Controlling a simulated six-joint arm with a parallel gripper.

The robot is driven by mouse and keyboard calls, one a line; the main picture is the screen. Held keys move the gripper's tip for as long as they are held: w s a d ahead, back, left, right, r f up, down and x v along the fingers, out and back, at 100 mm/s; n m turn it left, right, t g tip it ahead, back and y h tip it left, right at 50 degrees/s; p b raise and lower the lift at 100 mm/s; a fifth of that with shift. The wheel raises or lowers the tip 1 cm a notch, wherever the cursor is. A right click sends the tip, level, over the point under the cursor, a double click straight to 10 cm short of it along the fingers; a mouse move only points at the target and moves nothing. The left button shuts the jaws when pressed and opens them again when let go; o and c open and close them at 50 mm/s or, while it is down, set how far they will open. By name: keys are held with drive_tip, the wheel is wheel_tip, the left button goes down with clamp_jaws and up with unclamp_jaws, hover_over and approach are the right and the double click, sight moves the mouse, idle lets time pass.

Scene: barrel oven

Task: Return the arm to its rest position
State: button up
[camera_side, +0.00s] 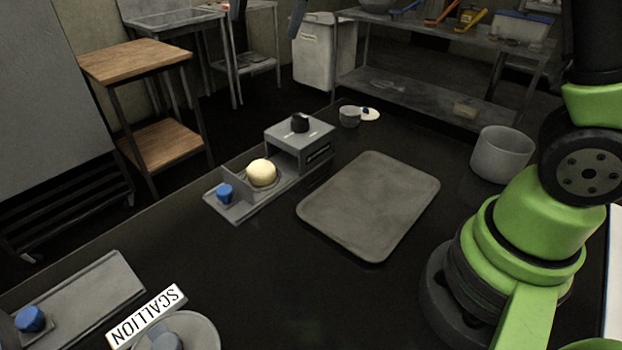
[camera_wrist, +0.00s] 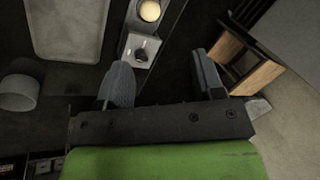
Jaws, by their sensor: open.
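My gripper (camera_wrist: 162,75) is open and empty in the wrist view, its two fingers well apart. In the side view only its fingertips (camera_side: 268,14) show at the top edge, high above the work table. My green and black arm stands at the right of the side view. Below the gripper is the grey barrel oven (camera_side: 300,145), with a black knob on top. A pale round ball (camera_side: 262,173) sits on its tray in front of the opening, beside a blue knob (camera_side: 225,193). The oven (camera_wrist: 142,48) and the ball (camera_wrist: 149,10) also show in the wrist view.
A flat grey tray (camera_side: 370,204) lies mid-table, with a grey pot (camera_side: 502,153) right of it. A small cup (camera_side: 349,116) and white disc (camera_side: 371,114) lie behind. A SCALLION label (camera_side: 146,316) and a second blue-knobbed unit (camera_side: 80,302) are at front left.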

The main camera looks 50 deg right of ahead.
drive_tip(key=s+d+n+t, duration=0.1)
drive_tip(key=s+n+t, duration=0.1)
drive_tip(key=s, duration=0.8)
drive_tip(key=s+d+f+n+t, duration=0.1)
drive_tip(key=s+n, duration=0.3)
drive_tip(key=s, duration=0.6)
drive_tip(key=shift+s+d+f+n+t, duration=0.2)
drive_tip(key=shift+d+n+t, duration=0.1)
drive_tip(key=shift+d+t, duration=0.3)
